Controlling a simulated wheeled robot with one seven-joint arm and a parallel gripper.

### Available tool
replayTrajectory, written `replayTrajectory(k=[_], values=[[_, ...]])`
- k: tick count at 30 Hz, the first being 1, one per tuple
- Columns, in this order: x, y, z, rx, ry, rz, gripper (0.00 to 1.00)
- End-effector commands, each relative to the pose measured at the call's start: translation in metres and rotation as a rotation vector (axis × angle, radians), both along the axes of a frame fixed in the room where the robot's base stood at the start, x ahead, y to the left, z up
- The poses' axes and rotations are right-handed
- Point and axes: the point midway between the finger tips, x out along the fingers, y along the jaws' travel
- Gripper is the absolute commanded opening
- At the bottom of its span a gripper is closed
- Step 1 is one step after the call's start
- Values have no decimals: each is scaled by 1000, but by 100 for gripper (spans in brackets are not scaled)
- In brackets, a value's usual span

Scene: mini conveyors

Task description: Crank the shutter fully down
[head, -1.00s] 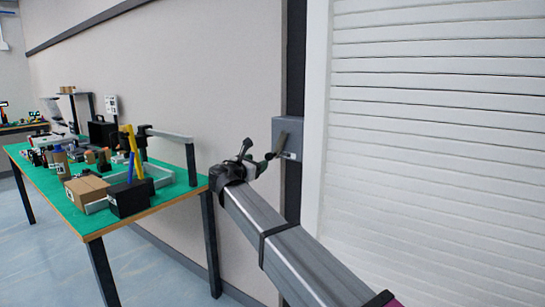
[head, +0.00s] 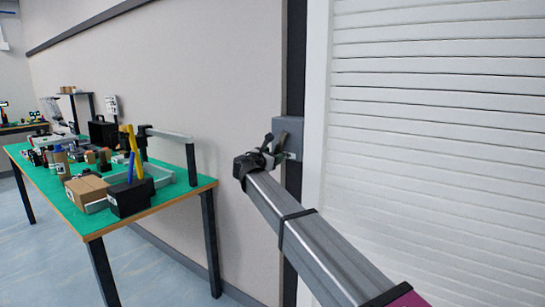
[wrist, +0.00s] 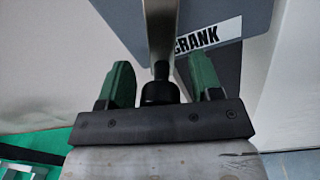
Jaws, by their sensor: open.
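The white slatted shutter (head: 440,130) fills the right of the head view. The grey crank box (head: 291,130) is on the dark post at its left. In the wrist view the box (wrist: 225,18) carries a "CRANK" label. The crank's metal arm (wrist: 161,30) runs down to a dark knob (wrist: 160,88). My gripper (wrist: 160,82) is open, with one green finger on each side of the knob. I cannot tell whether the fingers touch it. In the head view my gripper (head: 266,145) is in front of the box and hides most of the crank.
A green-topped table (head: 175,193) stands to the left, with cardboard boxes (head: 87,190), a black bin (head: 130,197) and other items on it. Bare wall (head: 235,90) lies between the table and the post.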

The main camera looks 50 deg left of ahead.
Motion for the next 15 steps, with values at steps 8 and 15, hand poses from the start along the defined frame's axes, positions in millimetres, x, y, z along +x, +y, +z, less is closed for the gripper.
replayTrajectory(k=[8,15], values=[[2,0,0,0,0,0,59],[2,1,0,0,0,0,0]])
